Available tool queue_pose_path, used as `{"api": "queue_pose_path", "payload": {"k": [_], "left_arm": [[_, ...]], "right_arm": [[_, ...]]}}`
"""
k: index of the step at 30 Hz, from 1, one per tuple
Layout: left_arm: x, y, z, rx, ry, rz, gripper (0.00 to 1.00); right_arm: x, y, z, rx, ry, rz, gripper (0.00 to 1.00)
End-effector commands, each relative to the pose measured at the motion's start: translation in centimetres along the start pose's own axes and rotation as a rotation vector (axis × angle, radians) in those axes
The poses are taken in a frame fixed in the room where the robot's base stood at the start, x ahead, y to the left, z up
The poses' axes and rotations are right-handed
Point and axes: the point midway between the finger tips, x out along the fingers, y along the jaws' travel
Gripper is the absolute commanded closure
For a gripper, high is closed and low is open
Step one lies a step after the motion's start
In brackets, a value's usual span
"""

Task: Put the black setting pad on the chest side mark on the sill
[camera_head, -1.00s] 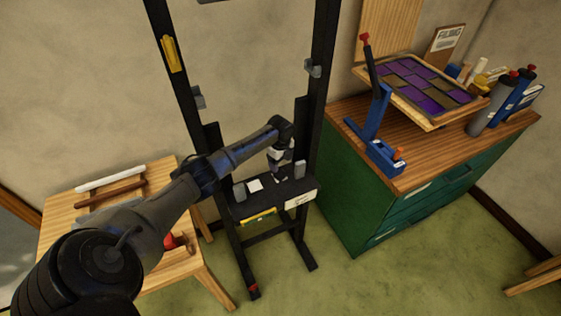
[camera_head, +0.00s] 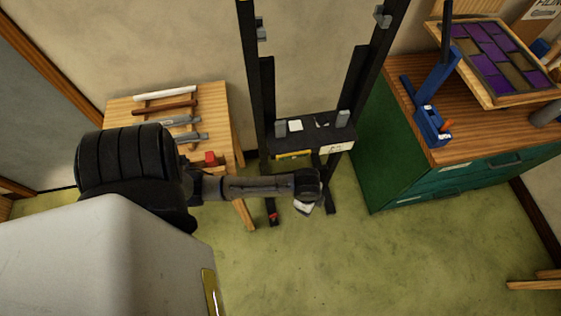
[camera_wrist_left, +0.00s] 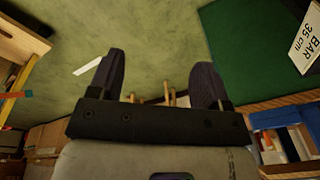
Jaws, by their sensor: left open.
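The black sill (camera_head: 300,141) is the ledge across the dark upright frame, with a grey block at each end. A pale square mark (camera_head: 295,125) shows on its left part. On its right part, the chest side, a small dark shape with pale bits (camera_head: 321,123) shows; I cannot tell whether it is the black setting pad lying on the mark. My left gripper (camera_head: 304,206) is in front of and below the sill, apart from it. In the left wrist view its two fingers (camera_wrist_left: 157,82) are wide apart with nothing between them. My right gripper is not in view.
A green chest (camera_head: 400,160) stands right of the frame, with a blue stand (camera_head: 432,115) and a purple leaded panel (camera_head: 495,55) on top. A wooden table (camera_head: 222,120) with bars and tools stands left. The floor (camera_head: 370,250) in front is clear.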

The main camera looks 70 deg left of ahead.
Motion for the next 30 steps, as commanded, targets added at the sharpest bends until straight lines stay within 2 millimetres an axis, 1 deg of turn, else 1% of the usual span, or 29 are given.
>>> {"api": "queue_pose_path", "payload": {"k": [1, 3, 6, 9, 12, 16, 30], "left_arm": [[-1.3, 2.8, 0.2, -0.081, 0.029, -0.005, 0.29], [-3.3, 5.3, 0.7, -0.203, 0.061, -0.022, 0.29], [-6.0, 7.7, 1.6, -0.361, 0.095, -0.043, 0.29], [-8.2, 9.2, 2.4, -0.486, 0.120, -0.063, 0.29], [-9.6, 9.9, 3.0, -0.570, 0.135, -0.076, 0.29], [-10.6, 10.3, 3.4, -0.620, 0.144, -0.086, 0.29], [-10.6, 10.4, 3.4, -0.626, 0.146, -0.086, 0.29]], "right_arm": [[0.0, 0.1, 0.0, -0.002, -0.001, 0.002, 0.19], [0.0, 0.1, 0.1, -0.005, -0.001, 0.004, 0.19], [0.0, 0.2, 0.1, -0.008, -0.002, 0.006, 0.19], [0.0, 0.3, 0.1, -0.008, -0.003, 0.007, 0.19], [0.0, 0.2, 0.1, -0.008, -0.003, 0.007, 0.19], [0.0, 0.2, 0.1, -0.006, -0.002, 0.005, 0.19], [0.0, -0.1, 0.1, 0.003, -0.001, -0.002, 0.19]]}}
